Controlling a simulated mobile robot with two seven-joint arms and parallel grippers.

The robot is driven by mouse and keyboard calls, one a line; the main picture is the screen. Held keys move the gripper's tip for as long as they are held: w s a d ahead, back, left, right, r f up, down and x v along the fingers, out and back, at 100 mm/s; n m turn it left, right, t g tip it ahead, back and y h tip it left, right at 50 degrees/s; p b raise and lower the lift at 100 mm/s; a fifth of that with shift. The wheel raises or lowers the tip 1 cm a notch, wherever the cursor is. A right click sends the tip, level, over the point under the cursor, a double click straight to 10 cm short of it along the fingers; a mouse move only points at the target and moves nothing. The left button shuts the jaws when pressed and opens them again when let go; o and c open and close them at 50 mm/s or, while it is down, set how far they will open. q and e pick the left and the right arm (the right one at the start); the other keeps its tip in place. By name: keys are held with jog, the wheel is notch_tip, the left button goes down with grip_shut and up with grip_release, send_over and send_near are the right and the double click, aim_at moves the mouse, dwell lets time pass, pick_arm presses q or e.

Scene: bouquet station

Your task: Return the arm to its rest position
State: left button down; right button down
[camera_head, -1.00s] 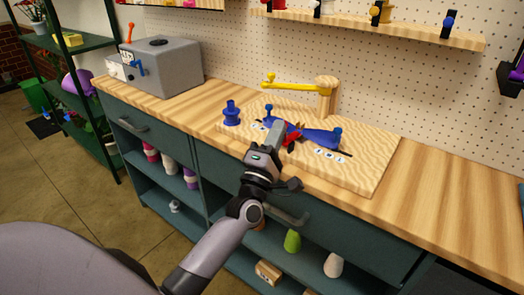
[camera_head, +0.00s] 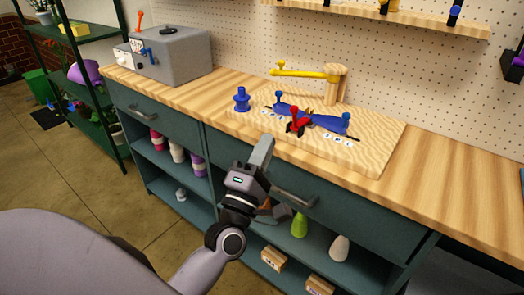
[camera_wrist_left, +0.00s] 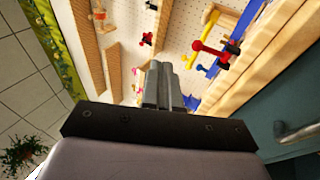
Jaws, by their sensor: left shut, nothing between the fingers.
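My left gripper (camera_head: 262,148) is in front of the counter's front edge in the head view, with its fingers shut and nothing between them. Its shut fingers also show in the left wrist view (camera_wrist_left: 162,88). The wooden board (camera_head: 376,150) on the counter holds a blue piece (camera_head: 318,121) with several pegs, and a red lever-like part (camera_head: 296,122) stands at its middle. The gripper is apart from them. The red part also shows in the left wrist view (camera_wrist_left: 210,47). My right gripper is not in view.
The wooden counter (camera_head: 440,190) has a grey box (camera_head: 172,60) at its left end. A yellow arm on a wooden post (camera_head: 335,85) stands at the board's back. Drawer handles (camera_head: 293,199) stick out below the counter. Open shelves below hold cones (camera_head: 300,224) and cups.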

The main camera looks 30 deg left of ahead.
pick_arm(q)
jog(key=shift+s, duration=0.6)
jog(key=s+d+f+m+g+h, duration=0.2)
jog(key=d+f+m+g+h, duration=0.1)
jog(key=f+m, duration=0.35)
jog(key=s+d+f+m+g+h, duration=0.2)
jog(key=f+m+g+h, duration=0.1)
jog(key=f+m, duration=0.35)
jog(key=s+f+m+g+p, duration=0.1)
jog(key=s+f+m+g, duration=0.6)
jog(key=f, duration=0.9)
jog(key=s+m, duration=0.3)
jog(key=s, duration=0.2)
jog(key=shift+s+d+y, duration=0.3)
jog(key=shift+d, duration=0.1)
